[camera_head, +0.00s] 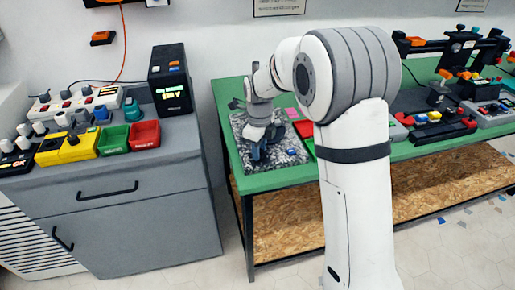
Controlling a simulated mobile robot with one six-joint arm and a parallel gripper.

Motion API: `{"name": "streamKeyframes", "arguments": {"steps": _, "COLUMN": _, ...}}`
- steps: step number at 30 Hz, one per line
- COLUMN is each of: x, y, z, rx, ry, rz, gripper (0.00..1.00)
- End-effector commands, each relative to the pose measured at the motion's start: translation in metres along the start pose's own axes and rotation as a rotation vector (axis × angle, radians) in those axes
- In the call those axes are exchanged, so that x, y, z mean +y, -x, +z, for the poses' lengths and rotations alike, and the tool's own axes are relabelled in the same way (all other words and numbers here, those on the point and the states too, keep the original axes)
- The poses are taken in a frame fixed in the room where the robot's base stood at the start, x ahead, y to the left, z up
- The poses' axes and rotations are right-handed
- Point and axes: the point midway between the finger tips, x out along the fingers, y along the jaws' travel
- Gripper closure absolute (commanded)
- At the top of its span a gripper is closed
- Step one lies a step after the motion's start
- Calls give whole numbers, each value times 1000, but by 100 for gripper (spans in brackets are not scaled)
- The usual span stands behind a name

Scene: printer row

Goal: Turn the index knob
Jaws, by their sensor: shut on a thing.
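My gripper (256,151) points down over a speckled grey pad (246,164) at the left end of the green table. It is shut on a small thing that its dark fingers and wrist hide. I cannot make out that thing's shape or colour. No index knob can be told apart in this view; its place and angle cannot be seen. A small blue piece (291,152) lies on the pad, right of my gripper.
A grey cabinet (115,225) at left carries a black box (171,80), a green bin (114,138), a red bin (145,134) and a yellow box (66,147). Black printer-like machines (450,50) stand on the green table (285,177) at right. My arm hides the table's middle.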

Motion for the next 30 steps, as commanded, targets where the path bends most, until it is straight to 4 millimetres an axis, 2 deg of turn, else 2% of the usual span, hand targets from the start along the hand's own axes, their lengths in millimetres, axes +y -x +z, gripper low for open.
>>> {"name": "streamKeyframes", "arguments": {"steps": 8, "x": 1, "y": 0, "z": -1, "rx": 2, "ry": 178, "rz": 4, "gripper": 94}}
{"name": "streamKeyframes", "arguments": {"steps": 30, "x": 1, "y": -1, "z": -1, "rx": 3, "ry": 879, "rz": 5, "gripper": 94}}
